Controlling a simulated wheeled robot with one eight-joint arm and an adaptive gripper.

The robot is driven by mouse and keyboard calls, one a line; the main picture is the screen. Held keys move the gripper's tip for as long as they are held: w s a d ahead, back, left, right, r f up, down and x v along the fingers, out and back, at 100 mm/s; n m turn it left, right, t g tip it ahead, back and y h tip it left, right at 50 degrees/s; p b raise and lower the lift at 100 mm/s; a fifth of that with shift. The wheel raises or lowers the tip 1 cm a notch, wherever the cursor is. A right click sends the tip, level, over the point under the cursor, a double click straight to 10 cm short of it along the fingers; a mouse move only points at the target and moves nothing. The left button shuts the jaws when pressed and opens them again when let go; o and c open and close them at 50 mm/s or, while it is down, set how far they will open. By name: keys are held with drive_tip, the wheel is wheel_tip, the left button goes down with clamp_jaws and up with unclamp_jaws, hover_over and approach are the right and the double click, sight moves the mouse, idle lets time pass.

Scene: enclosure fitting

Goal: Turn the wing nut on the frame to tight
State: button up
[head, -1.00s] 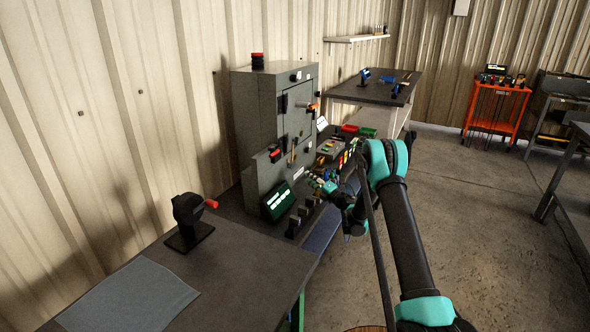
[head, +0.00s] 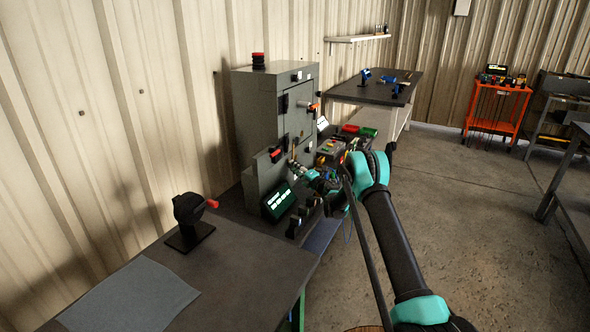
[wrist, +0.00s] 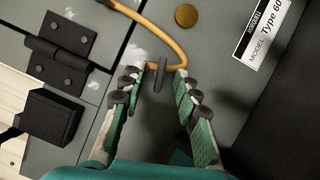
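A small dark grey bar, which looks like the wing nut (wrist: 160,75), stands on the grey face of the enclosure (head: 256,112). It lies roughly along the direction of my fingers in the wrist view. The end of an orange cable (wrist: 165,35) runs to it. My gripper (wrist: 161,72) is open, with one green fingertip on each side of the bar and a gap visible on both sides. In the head view my gripper (head: 294,166) is at the front of the enclosure, where the nut is too small to make out.
A black hinge (wrist: 62,65), a black block (wrist: 48,122), a brass disc (wrist: 187,16) and a model label (wrist: 262,30) surround the spot. In the head view a lit green display (head: 278,202) sits below my gripper. A black stand with a red handle (head: 190,222) is on the bench.

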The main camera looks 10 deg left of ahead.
clamp_jaws()
drive_tip(key=shift+m, duration=0.3)
drive_tip(key=m+g, duration=0.2)
drive_tip(key=m, duration=0.3)
drive_tip(key=r+m+g+h, duration=0.1)
drive_tip(key=m+g, duration=0.2)
drive_tip(key=m, duration=0.2)
drive_tip(key=m+g, duration=0.2)
drive_tip(key=m, duration=0.3)
drive_tip(key=shift+w+d+r+g+h, duration=0.15)
drive_tip(key=shift+w+g+h, duration=0.15)
drive_tip(key=shift+w+g, duration=0.1)
idle(0.3)
idle(0.4)
unclamp_jaws()
